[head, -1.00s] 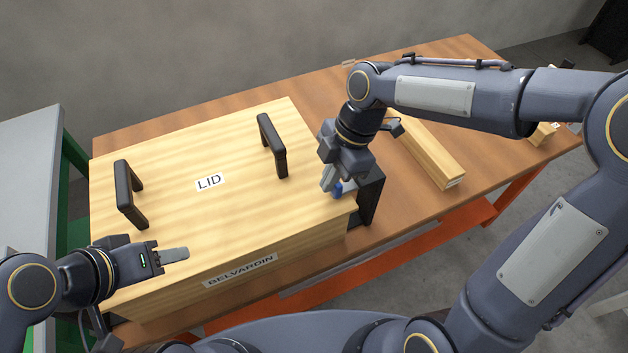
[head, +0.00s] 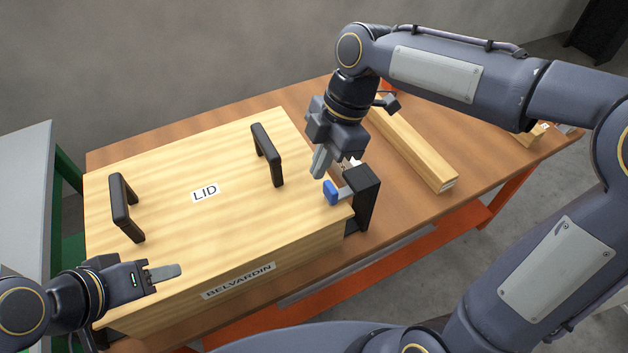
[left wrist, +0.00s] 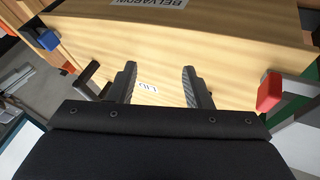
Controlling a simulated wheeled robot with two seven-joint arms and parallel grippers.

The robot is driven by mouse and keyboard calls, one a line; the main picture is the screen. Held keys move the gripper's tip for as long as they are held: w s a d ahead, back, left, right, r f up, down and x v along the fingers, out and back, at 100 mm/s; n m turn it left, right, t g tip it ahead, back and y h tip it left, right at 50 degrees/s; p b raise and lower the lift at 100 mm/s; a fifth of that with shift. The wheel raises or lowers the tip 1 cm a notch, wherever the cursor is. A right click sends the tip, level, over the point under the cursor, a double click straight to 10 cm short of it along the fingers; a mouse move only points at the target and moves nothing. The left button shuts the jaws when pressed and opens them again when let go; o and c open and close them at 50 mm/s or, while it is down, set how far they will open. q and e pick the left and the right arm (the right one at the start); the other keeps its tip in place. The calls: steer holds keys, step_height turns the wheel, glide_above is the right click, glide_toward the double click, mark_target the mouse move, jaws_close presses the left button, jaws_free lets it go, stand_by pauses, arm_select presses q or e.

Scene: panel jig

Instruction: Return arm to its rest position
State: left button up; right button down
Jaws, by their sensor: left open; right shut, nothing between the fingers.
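My right gripper (head: 321,163) is shut and empty, just above and to the left of a toggle clamp with a blue pad (head: 331,192) on a black bracket (head: 363,198). The pad sits over the right edge of the wooden lid (head: 205,230); whether it presses on it I cannot tell. My left gripper (head: 165,272) is open and empty over the lid's front left part. In the left wrist view its two fingers (left wrist: 158,84) stand apart, with the LID label (left wrist: 148,88) visible between them. A blue pad (left wrist: 48,40) and a red pad (left wrist: 270,92) also show there.
Two black handles (head: 122,208) (head: 267,155) stand up from the lid. The box front bears a BELVARDIN label (head: 238,281). A long wooden beam (head: 415,148) lies on the brown table (head: 310,101) to the right. A grey-topped green stand (head: 22,200) is at the left.

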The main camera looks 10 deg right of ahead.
steer(key=s+d+r+m+t, duration=0.1)
steer(key=s+d+m+t, duration=0.2)
steer(key=s+d+m, duration=0.7)
steer(key=s+d+f+m+t, duration=0.2)
steer(key=s+f+m, duration=0.3)
steer(key=m, duration=0.8)
steer(key=shift+d+t, duration=0.2)
steer(key=shift+t, duration=0.7)
